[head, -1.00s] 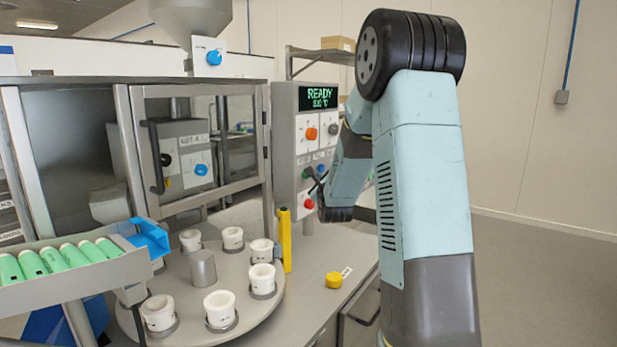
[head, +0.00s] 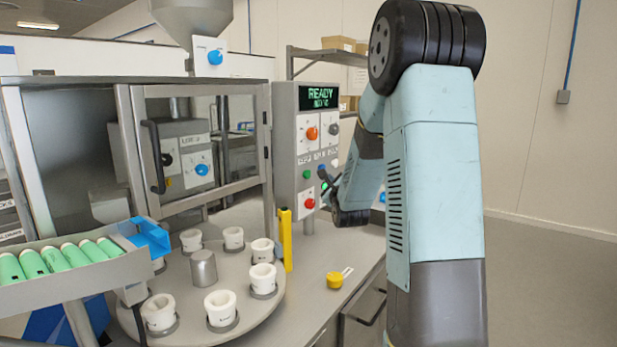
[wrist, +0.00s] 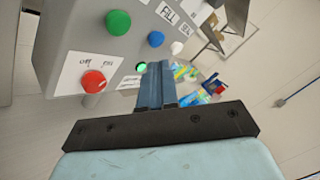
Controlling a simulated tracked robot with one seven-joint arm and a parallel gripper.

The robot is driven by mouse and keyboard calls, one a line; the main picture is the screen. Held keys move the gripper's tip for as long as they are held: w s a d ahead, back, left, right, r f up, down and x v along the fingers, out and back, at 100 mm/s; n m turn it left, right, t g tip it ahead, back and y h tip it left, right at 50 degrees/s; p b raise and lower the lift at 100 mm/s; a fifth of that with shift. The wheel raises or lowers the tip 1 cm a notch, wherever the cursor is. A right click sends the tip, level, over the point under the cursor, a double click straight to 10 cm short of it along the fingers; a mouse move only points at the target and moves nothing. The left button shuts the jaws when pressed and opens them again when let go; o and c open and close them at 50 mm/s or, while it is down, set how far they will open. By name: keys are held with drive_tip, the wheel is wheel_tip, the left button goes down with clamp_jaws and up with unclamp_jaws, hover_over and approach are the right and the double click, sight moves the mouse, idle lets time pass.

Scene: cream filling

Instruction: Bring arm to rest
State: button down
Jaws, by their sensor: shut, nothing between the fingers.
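My arm stands at the right of the head view, with its elbow high. My gripper (head: 325,177) is in front of the control panel (head: 284,160), partly hidden behind my own wrist. In the wrist view my gripper (wrist: 156,70) has its fingers together with nothing between them. A lit green button (wrist: 141,67) shows just beyond the fingertips; I cannot tell the exact gap. A red knob (wrist: 94,82), a green button (wrist: 118,22) and a blue button (wrist: 156,39) are also on the panel.
A turntable (head: 190,284) carries several white cups. A yellow post (head: 286,240) and a yellow cap (head: 334,280) are on the counter. A tray (head: 75,277) of green tubes is at left. A glazed cabinet stands behind. Floor at the right is clear.

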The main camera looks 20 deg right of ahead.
drive_tip(key=s+a+r+n+g+y, duration=0.1)
drive_tip(key=s+a+r+n+g, duration=0.15)
drive_tip(key=s+a+n, duration=0.35)
drive_tip(key=s+a+r+n+g+y, duration=0.15)
drive_tip(key=s+a+n+g, duration=0.25)
drive_tip(key=s+n, duration=0.4)
drive_tip(key=s+a+n+g, duration=0.3)
drive_tip(key=s+n, duration=0.4)
drive_tip(key=s, duration=0.6)
drive_tip(key=s+a+n+g+y, duration=0.1)
drive_tip(key=s+a+n+g, duration=0.2)
drive_tip(key=s+n, duration=0.4)
drive_tip(key=s+a, duration=0.1)
drive_tip(key=s, duration=0.6)
drive_tip(key=shift+f+n, duration=0.3)
drive_tip(key=shift+f, duration=0.1)
drive_tip(key=shift+y, duration=0.25)
idle(0.4)
